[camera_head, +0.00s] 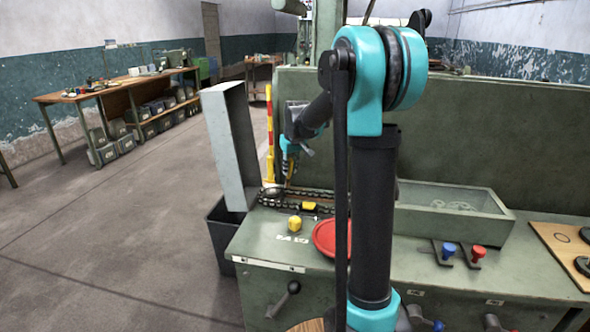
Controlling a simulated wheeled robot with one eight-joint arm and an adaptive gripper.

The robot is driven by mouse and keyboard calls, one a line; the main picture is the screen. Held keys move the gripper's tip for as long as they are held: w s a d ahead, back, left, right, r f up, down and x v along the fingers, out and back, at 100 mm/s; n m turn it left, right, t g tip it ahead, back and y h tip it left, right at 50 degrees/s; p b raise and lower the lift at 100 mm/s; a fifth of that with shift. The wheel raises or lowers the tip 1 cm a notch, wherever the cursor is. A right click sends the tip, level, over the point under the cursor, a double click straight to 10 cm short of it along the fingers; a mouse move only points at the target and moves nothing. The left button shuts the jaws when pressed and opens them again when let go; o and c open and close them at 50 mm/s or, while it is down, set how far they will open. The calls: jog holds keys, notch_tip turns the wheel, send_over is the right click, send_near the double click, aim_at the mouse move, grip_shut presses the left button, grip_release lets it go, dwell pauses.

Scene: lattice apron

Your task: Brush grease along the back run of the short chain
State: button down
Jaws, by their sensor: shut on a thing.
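The short chain (322,194) is a dark loop lying on the left part of the green bench top. It runs around a dark sprocket (271,194) at its left end, and my arm hides its right end. My gripper (289,170) is small in view, above the chain near the sprocket. It is shut on a thin upright tool, seemingly the grease brush (287,182). The tool's lower end is close to the back run; I cannot tell whether it touches. A small yellow and black part (308,206) sits by the front run.
A tall pale panel (222,150) stands at the bench's left edge, beside a red and yellow post (269,130). A red disc (326,238) and a yellow knob (294,223) are in front of the chain. A grey-green tray (480,226) holds rings at right.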

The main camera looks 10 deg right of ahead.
jog(key=shift+a+r, duration=0.1)
jog(key=shift+a, duration=0.05)
jog(key=shift+r, duration=2.9)
jog(key=shift+r, duration=1.55)
jog(key=shift+f, duration=0.15)
jog(key=shift+x, duration=0.8)
jog(key=shift+f, duration=0.15)
